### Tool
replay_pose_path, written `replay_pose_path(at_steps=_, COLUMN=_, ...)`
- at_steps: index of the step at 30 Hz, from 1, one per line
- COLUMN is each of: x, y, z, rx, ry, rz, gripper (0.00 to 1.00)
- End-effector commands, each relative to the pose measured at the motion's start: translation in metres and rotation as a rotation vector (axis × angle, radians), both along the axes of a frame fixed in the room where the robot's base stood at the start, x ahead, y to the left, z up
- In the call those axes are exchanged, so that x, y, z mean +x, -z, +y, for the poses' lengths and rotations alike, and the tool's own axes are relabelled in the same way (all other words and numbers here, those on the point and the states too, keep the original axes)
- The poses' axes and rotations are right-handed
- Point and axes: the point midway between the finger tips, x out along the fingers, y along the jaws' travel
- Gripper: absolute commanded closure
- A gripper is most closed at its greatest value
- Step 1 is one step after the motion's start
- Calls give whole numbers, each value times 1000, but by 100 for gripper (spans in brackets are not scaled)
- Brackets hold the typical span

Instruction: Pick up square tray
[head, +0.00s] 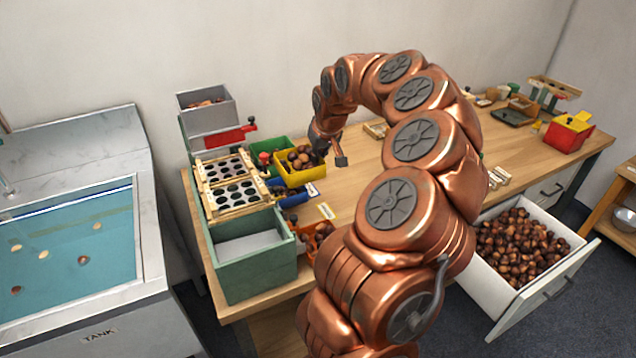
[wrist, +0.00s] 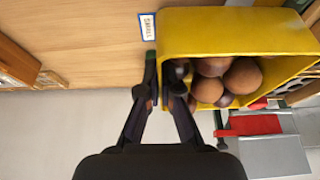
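A yellow tray (head: 299,178) with round brown chestnuts in it is on the left part of the workbench. It fills the upper right of the wrist view (wrist: 235,38). I cannot tell whether this is the square tray; a flat dark green tray (head: 511,118) also lies at the far right of the bench. My gripper (head: 331,151) points down at the yellow tray's right side. In the wrist view its two fingers (wrist: 163,78) are close together, on either side of the tray's near left wall. I cannot tell whether they press on it.
A green stand with a white board of holes (head: 232,188) is left of the yellow tray. A green bin (head: 272,147) and a blue bin (head: 292,197) adjoin it. An open drawer of chestnuts (head: 560,272) juts out at right. A water tank (head: 75,250) stands at left.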

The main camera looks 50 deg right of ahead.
Motion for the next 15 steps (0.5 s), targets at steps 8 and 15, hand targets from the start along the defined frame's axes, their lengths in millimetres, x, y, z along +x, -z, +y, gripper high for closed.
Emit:
replay_pose_path(at_steps=8, x=1, y=-63, z=-1, rx=-3, ry=3, rz=-6, gripper=100)
replay_pose_path(at_steps=15, x=1, y=-90, z=-1, rx=-3, ry=3, rz=-3, gripper=100)
